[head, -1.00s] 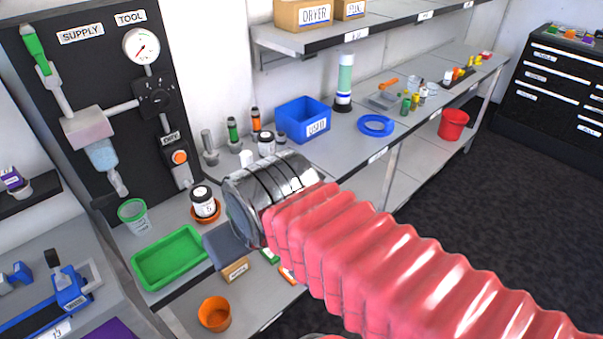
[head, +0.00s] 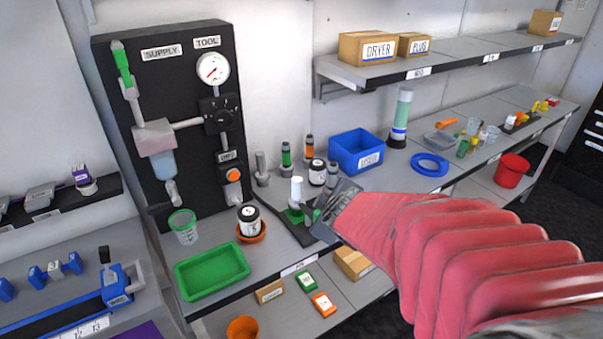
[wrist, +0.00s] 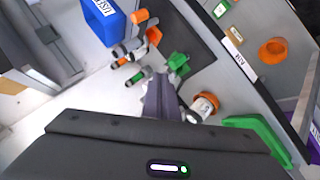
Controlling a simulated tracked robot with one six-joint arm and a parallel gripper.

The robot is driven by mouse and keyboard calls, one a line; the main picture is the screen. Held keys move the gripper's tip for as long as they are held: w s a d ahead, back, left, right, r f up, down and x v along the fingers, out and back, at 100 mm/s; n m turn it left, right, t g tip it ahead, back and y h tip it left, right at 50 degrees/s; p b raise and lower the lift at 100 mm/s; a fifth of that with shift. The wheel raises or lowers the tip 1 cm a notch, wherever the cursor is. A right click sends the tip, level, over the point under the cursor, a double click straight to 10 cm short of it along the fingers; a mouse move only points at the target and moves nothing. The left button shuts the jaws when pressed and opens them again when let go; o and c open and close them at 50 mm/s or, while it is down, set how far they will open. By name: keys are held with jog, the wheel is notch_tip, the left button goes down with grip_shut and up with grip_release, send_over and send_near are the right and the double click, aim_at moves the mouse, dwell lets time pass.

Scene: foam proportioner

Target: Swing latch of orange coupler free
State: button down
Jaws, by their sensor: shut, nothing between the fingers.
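My gripper (wrist: 160,84) is shut and empty, its fingers pointing down at the bench in the wrist view. In the head view its dark body (head: 338,205) hangs over the bench right of a white-topped post. An orange-collared coupler (head: 308,148) stands upright at the back by the wall, beside a green-collared one (head: 286,155). In the wrist view an orange fitting (wrist: 153,37) lies beyond the fingertips, and a green fitting (wrist: 178,62) is nearer, just right of them. The fingers look apart from the orange fitting. I cannot make out its latch.
A blue bin (head: 357,150) stands behind and right. A labelled jar (head: 248,222) sits in an orange dish left of my gripper, with a green tray (head: 212,271) in front. The supply panel (head: 172,110) rises at the left. The right bench front is fairly clear.

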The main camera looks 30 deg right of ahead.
jog(key=d+f+n+t+y, duration=0.2)
jog(key=d+f+n+t, duration=0.3)
jog(key=d+f+n, duration=0.35)
jog(key=s+n+t+y, duration=0.1)
jog(key=s, duration=0.1)
jog(key=s+f+n+t+y, duration=0.1)
jog(key=s+n+t, duration=0.1)
jog(key=shift+s+a, duration=0.1)
jog(key=shift+a, duration=0.05)
